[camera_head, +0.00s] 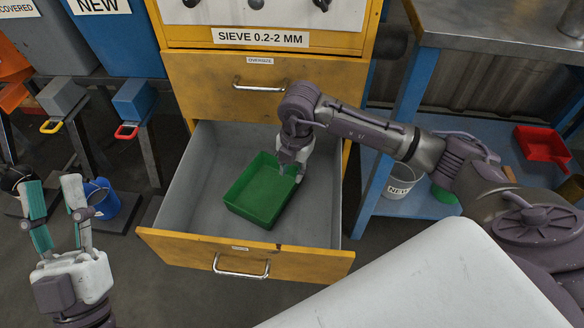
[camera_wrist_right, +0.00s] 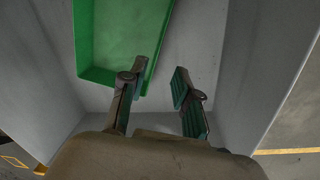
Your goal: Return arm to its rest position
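A green tray (camera_head: 262,190) lies in the open grey-lined drawer (camera_head: 183,240) of the yellow cabinet. It also shows at the top of the right wrist view (camera_wrist_right: 112,45). My right gripper (camera_head: 296,172) reaches down into the drawer at the tray's right rear edge. In the right wrist view its two fingers (camera_wrist_right: 158,75) stand apart. The left finger overlaps the tray's corner, and the wall edge shows in the gap; I cannot tell whether they touch. My left gripper (camera_head: 55,195) is open and empty at the lower left, fingers pointing up.
The drawer's front with its handle (camera_head: 241,265) is pulled out toward me. A closed drawer (camera_head: 250,80) is above it. A blue bucket (camera_head: 102,198) stands near my left gripper. A blue shelf at right holds a white bucket (camera_head: 400,183) and a red tray (camera_head: 543,145).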

